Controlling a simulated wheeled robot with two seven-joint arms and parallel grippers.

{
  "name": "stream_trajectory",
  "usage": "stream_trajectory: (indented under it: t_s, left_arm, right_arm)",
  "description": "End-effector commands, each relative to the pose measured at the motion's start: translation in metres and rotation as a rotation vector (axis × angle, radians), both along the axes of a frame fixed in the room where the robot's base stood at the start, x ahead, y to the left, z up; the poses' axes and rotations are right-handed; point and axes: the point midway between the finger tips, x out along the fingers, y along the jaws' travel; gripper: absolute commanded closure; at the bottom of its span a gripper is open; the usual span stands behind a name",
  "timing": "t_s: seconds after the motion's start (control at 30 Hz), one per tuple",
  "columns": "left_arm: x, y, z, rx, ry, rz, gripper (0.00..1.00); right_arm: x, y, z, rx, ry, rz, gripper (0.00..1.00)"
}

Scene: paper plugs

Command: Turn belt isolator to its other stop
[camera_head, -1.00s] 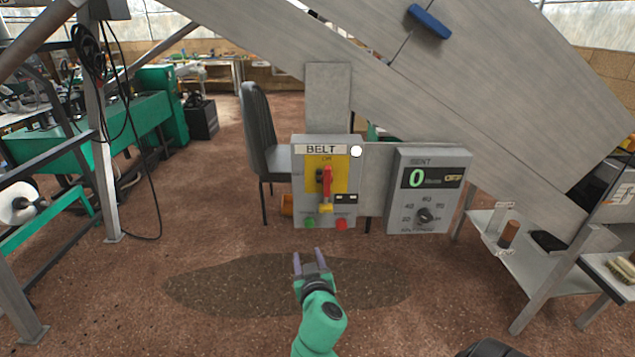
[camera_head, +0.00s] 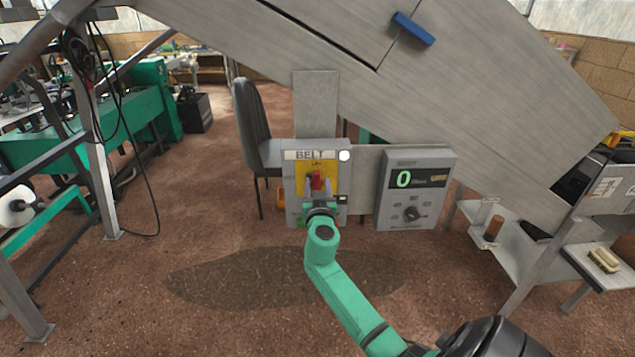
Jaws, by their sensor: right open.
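The belt isolator is a red handle (camera_head: 317,180) on a yellow plate (camera_head: 304,172), on the grey box labelled BELT (camera_head: 293,208). The upper part of the handle shows and looks roughly upright; its lower part is hidden by my gripper. My right gripper (camera_head: 318,188) is open in front of the box, its fingers on either side of the red handle. I cannot tell if they touch it. The green and red buttons low on the box are mostly hidden behind my gripper. My left gripper is not in view.
A sloping grey chute (camera_head: 470,110) passes above. A dark chair (camera_head: 252,125) stands behind. A low shelf (camera_head: 530,255) is at right.

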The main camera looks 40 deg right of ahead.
Motion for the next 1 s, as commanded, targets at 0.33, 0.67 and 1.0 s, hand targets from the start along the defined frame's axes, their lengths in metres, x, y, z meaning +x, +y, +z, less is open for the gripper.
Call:
stream_trajectory:
  t_s: [0.33,0.67,1.0]
  left_arm:
    - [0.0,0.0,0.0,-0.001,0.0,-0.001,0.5]
    - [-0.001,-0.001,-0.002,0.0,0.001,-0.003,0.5]
    - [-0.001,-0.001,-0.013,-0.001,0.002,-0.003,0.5]
  right_arm:
    - [0.0,0.0,-0.001,-0.001,0.001,0.001,1.0]
    - [0.0,0.0,-0.001,-0.015,0.013,0.001,1.0]
    - [0.002,0.002,-0.003,-0.146,0.111,0.002,1.0]
